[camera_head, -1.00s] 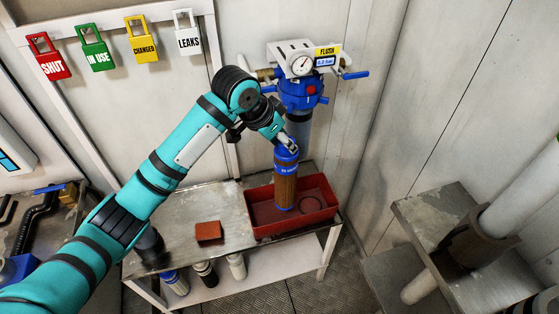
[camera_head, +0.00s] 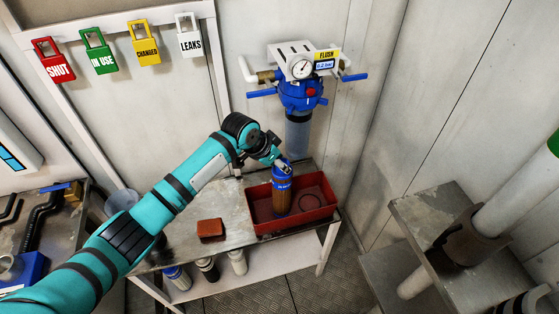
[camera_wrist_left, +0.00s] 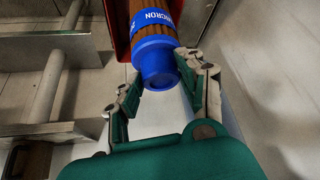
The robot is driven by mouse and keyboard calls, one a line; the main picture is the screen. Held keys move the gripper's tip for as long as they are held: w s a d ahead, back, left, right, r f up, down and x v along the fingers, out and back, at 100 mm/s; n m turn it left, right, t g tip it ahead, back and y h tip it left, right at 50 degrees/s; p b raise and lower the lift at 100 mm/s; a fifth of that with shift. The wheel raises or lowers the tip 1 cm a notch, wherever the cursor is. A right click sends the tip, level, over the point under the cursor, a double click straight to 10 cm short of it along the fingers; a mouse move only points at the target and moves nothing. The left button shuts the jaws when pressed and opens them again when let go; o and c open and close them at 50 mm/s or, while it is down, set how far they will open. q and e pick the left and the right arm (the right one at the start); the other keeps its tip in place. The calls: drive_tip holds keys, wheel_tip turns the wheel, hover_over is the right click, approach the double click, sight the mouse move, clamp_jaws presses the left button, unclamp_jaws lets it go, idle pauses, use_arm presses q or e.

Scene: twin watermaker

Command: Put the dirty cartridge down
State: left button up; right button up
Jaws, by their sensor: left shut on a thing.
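The dirty cartridge (camera_head: 284,200) is a brown cylinder with a blue cap. My left gripper (camera_head: 284,166) is shut on its blue top end, and the cartridge hangs nearly upright, slightly tilted. Its lower end is within the outline of the red tray (camera_head: 322,212) on the metal bench; I cannot tell whether it touches the tray floor. In the left wrist view, the blue cap (camera_wrist_left: 156,62) sits between the two fingers of the left gripper (camera_wrist_left: 160,70), and the brown body runs up out of frame. My right gripper is not in view.
A blue filter head with a gauge (camera_head: 302,90) and a clear bowl is on the wall behind the tray. A dark ring (camera_head: 311,202) lies in the tray. A reddish-brown block (camera_head: 210,230) lies on the bench. Several cartridges (camera_head: 208,269) stand on the shelf below.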

use_arm(q)
drive_tip(key=o, duration=1.2)
drive_tip(key=shift+f, duration=0.1)
drive_tip(key=shift+c, duration=0.2)
drive_tip(key=v, duration=1.2)
drive_tip(key=shift+b, duration=0.45)
